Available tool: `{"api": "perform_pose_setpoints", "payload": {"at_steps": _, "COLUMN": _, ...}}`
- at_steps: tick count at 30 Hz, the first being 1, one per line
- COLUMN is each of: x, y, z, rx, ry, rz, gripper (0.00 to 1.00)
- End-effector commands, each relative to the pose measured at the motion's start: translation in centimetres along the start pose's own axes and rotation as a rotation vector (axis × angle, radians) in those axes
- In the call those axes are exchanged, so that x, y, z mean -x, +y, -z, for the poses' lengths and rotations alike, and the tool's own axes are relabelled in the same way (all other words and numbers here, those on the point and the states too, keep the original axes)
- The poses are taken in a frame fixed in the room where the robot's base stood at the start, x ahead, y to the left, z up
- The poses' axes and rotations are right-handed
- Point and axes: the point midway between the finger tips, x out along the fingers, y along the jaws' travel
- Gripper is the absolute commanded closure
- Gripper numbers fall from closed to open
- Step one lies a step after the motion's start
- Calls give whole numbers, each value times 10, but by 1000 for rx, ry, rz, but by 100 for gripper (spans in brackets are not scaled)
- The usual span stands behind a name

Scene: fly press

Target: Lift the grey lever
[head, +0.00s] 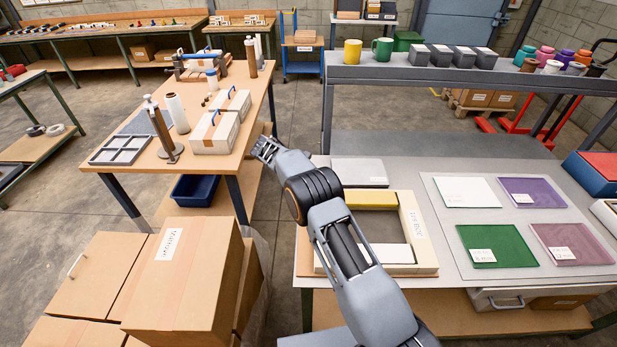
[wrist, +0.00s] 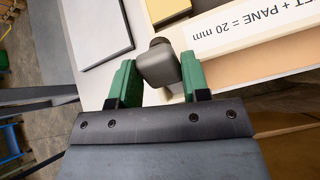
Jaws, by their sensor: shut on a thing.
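My gripper (wrist: 157,72) shows in the wrist view with two green fingers closed on a grey rounded piece (wrist: 160,64). This piece looks like the end of the grey lever. A small darker knob sticks up at its top. The rest of the lever is not clear in this view. In the head view my gripper (head: 264,149) is at the end of my arm, between the left bench and the right worktable. The lever cannot be made out there.
The right worktable holds a cream frame (head: 416,224) with a printed label, a pale grey panel (head: 359,172) and several coloured panes. The left bench (head: 236,148) holds boxes, a divided tray and upright tools. Cardboard boxes (head: 188,262) stand on the floor at lower left.

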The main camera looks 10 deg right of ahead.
Motion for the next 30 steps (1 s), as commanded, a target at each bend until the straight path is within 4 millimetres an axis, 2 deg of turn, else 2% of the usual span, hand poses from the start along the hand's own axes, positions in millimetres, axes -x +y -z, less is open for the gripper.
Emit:
{"api": "perform_pose_setpoints", "payload": {"at_steps": 3, "x": 1, "y": 0, "z": -1, "rx": -1, "ry": -1, "rz": -3, "gripper": 100}}
{"api": "perform_pose_setpoints", "payload": {"at_steps": 4, "x": 1, "y": 0, "z": -1, "rx": -1, "ry": -1, "rz": -3, "gripper": 54}}
{"api": "perform_pose_setpoints", "payload": {"at_steps": 11, "x": 0, "y": 0, "z": 0, "rx": -1, "ry": 0, "rz": -1, "gripper": 32}}
{"api": "perform_pose_setpoints", "payload": {"at_steps": 20, "x": 2, "y": 0, "z": 0, "rx": -1, "ry": 0, "rz": -1, "gripper": 31}}
{"api": "perform_pose_setpoints", "payload": {"at_steps": 23, "x": 11, "y": 0, "z": 2, "rx": -2, "ry": 1, "rz": -3, "gripper": 31}}
{"api": "perform_pose_setpoints", "payload": {"at_steps": 30, "x": 47, "y": 1, "z": 2, "rx": -3, "ry": 2, "rz": -3, "gripper": 31}}
